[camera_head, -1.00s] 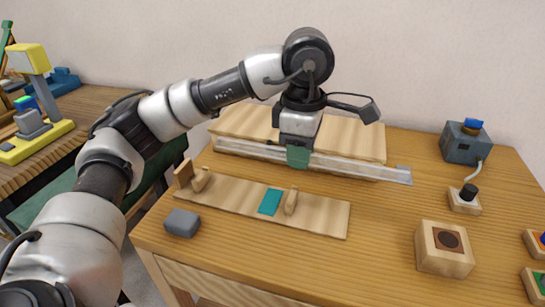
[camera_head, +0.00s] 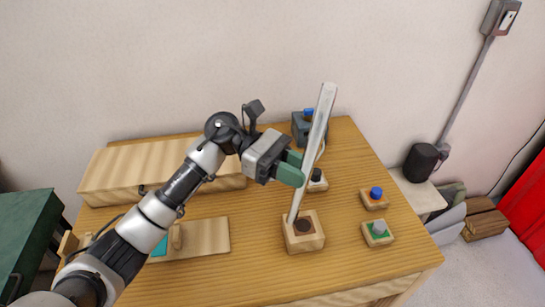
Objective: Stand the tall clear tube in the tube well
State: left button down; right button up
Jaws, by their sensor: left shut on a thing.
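The tall clear tube (camera_head: 319,125) is held by my left gripper (camera_head: 297,172), with its green fingertips shut around the tube's middle. The tube stands nearly upright, its top leaning to the right and its lower end pointing down. The tube well (camera_head: 290,241) is a wooden block with a dark round hole in its top, near the table's front. The tube's lower end shows over the block's top, just left of the hole. I cannot tell whether it touches the block. My right gripper is out of view.
Behind the tube are a grey box with a blue knob (camera_head: 299,130) and a small block with a black knob (camera_head: 317,181). A long wooden block (camera_head: 115,174) lies at the back left.

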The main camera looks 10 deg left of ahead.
pick_arm(q)
jog(key=shift+w+d+r+h+p, duration=0.2)
jog(key=shift+d+r+h+p, duration=0.1)
jog(key=shift+d+r+h, duration=0.15)
jog(key=shift+w+d+f+n+h, duration=0.1)
jog(key=shift+w+n+h, duration=0.1)
jog(key=shift+n+h, duration=0.15)
jog(key=shift+f+b, duration=0.7)
jog(key=shift+f, duration=2.25)
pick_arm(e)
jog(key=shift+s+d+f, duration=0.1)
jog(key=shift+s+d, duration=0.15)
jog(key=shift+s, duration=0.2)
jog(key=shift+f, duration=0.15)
pick_arm(q)
jog(key=shift+b, duration=0.65)
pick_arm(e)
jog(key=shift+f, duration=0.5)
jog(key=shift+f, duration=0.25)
pick_arm(q)
jog(key=shift+b, duration=0.6)
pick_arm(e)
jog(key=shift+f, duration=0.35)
